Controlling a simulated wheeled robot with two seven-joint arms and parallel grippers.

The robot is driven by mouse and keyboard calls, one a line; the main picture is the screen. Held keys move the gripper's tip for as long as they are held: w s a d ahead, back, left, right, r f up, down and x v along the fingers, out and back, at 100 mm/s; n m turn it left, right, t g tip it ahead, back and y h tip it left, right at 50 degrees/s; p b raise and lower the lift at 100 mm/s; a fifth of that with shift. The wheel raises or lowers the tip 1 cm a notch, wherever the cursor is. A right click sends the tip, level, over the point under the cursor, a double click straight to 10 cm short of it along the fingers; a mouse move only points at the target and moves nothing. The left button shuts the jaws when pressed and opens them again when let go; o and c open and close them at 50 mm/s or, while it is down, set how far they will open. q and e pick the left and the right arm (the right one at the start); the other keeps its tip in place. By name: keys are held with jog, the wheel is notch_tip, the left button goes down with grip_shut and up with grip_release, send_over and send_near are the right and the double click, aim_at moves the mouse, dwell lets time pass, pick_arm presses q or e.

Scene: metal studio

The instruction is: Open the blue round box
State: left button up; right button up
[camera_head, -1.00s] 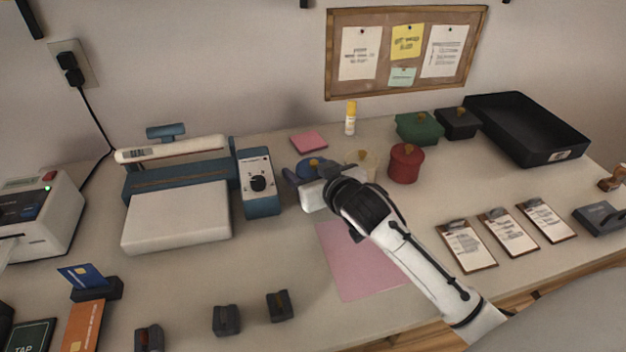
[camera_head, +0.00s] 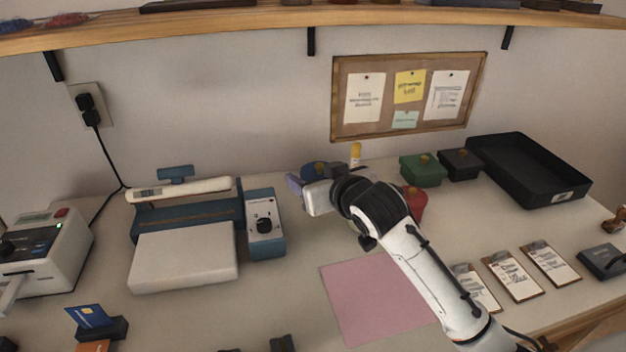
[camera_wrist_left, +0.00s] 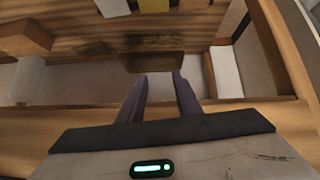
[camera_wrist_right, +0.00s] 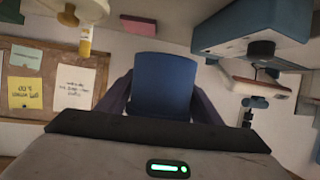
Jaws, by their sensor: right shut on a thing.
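My left gripper (camera_wrist_left: 160,88) is open and empty in the left wrist view, in front of wooden shelving.
A red round box (camera_head: 413,203), a green box (camera_head: 423,170) and a black tray (camera_head: 530,198) stand to the right. A blue dial device (camera_head: 265,245) and a sealer (camera_head: 185,257) stand left. A pink mat (camera_head: 375,300) lies in front. A wooden shelf (camera_head: 220,26) crosses above.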

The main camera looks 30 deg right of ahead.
jog(key=o, duration=0.4)
jog(key=c, duration=0.8)
jog(key=shift+c, duration=0.2)
